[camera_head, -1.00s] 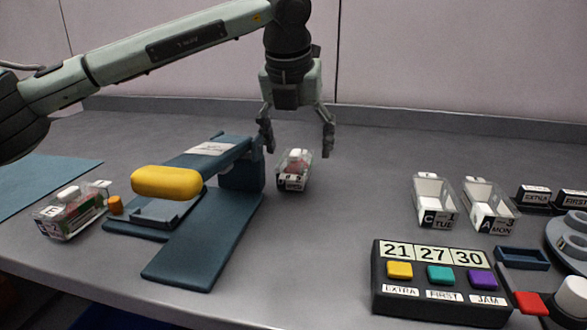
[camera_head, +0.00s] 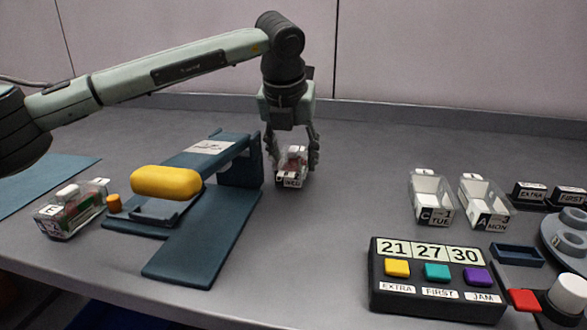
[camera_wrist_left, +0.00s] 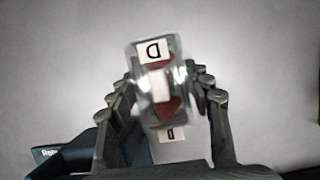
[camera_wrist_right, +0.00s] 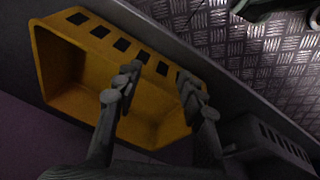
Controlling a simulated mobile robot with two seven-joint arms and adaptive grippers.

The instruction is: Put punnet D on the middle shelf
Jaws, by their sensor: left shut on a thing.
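Punnet D (camera_head: 291,178) is a small clear box with red fruit inside, standing on the grey table right of the blue stand. In the left wrist view the punnet (camera_wrist_left: 157,72) shows labels with a D, between the fingers. My left gripper (camera_head: 293,164) points down from above and is shut on the punnet, a finger on each side. My right gripper (camera_wrist_right: 157,92) shows only in the right wrist view, its fingers apart over a yellow crate with nothing between them. No middle shelf can be made out in these views.
A blue stand with a yellow bar (camera_head: 166,181) stands close left of the punnet. Another filled punnet (camera_head: 70,212) is at the far left. Punnets C (camera_head: 432,200) and A (camera_head: 483,205) and a button box (camera_head: 437,300) are on the right. A yellow crate (camera_wrist_right: 60,95) lies below my right gripper.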

